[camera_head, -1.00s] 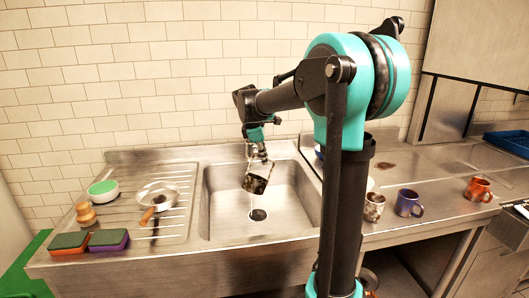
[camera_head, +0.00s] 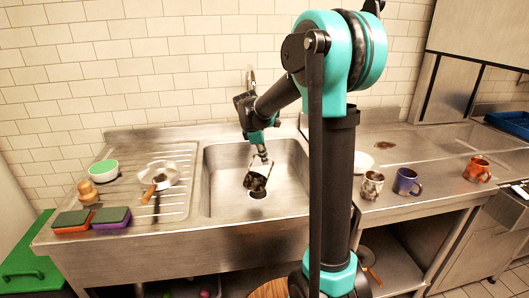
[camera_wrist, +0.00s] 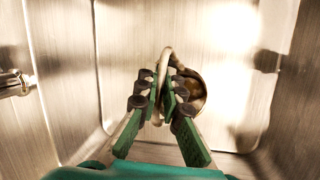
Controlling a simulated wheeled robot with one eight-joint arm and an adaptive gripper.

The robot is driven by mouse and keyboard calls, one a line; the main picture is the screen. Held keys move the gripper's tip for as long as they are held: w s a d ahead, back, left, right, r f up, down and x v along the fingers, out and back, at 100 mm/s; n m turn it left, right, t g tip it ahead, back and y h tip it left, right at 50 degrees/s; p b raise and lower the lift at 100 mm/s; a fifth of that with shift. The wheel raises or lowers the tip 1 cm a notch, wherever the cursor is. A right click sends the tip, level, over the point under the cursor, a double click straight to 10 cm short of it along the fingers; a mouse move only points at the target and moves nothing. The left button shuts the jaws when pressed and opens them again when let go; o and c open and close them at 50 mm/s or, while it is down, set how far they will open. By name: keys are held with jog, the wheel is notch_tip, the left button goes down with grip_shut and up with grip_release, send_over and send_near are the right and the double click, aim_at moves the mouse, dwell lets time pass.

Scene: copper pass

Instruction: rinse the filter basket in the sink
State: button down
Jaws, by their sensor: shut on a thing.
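The filter basket (camera_head: 257,182) is a small whitish metal piece with dark patches on it. It hangs tilted from my gripper (camera_head: 263,158), inside the steel sink (camera_head: 222,180). In the head view it overlaps the dark drain (camera_head: 257,195); whether it touches the bottom I cannot tell. In the wrist view my gripper (camera_wrist: 165,92) has its green fingers closed together on a thin pale curved rim (camera_wrist: 166,62), which looks like part of the basket. The fingers hide much of it. The round drain also shows in the wrist view (camera_wrist: 198,92). No running water is visible.
The left drainboard holds a metal pan with a wooden handle (camera_head: 160,177), a green-and-white bowl (camera_head: 104,170), a wooden knob (camera_head: 88,192) and sponges (camera_head: 110,217). Right of the sink stand a patterned cup (camera_head: 372,185), blue mug (camera_head: 407,182) and orange mug (camera_head: 477,169).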

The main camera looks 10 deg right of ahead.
jog(key=shift+f, duration=3.9)
notch_tip(320, 180, up, 23)
dwell(1.0)
dwell(2.0)
